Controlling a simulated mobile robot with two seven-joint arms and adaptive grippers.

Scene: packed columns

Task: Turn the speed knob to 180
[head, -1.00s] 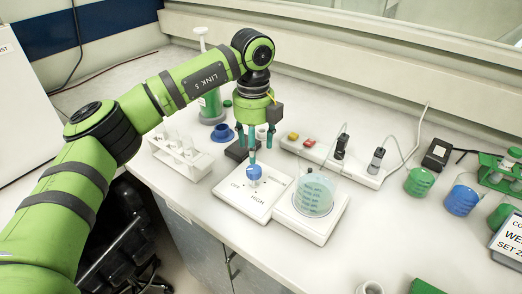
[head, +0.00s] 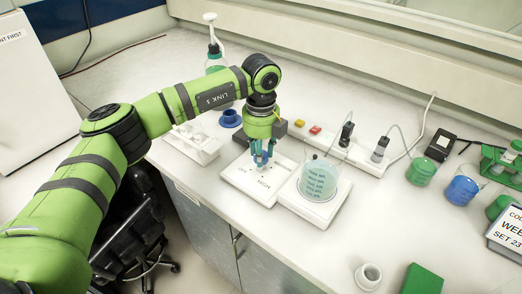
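The white control panel (head: 239,184) lies on the bench, with dial lettering including "HIGH" at its front. Its blue speed knob (head: 262,160) is mostly hidden by my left gripper (head: 262,154). The gripper points down, with its teal fingers low around the knob. I cannot tell whether the fingers press on it. A beaker of blue-green liquid (head: 318,181) stands on the white plate (head: 319,212) just right of the panel. The knob's pointer and a 180 mark cannot be read. My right gripper is not in view.
A white tube rack (head: 198,148) and a blue ring-shaped item (head: 230,118) stand left of and behind the panel. A power strip (head: 360,156) with plugs runs behind the beaker. Coloured beakers (head: 461,191) stand at the right. The front bench is mostly clear.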

